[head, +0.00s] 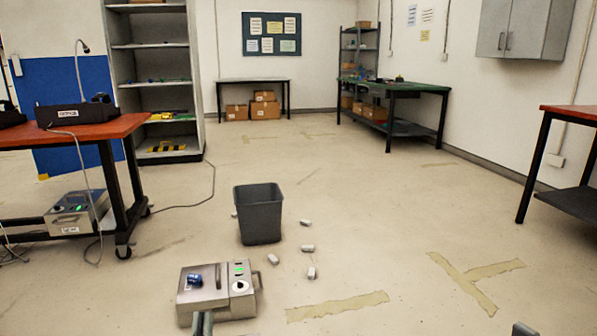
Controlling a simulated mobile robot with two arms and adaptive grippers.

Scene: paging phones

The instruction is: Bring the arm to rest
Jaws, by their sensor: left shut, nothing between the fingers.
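My left gripper (203,322) shows only as a narrow grey tip at the bottom edge, left of centre. It is shut and empty. It overlaps the lower front of a metal box in the picture; whether it touches the box cannot be told. A small dark part of my right side (522,329) shows at the bottom edge on the right. Its fingers cannot be made out. The rest of both arms is out of view.
The metal box (244,306) with a blue item (194,280) stands low in front. Behind it are a dark bin (260,218) and several white pieces (308,248) on the floor. Red-topped tables stand left (90,133) and right (572,110). Open floor lies centre right.

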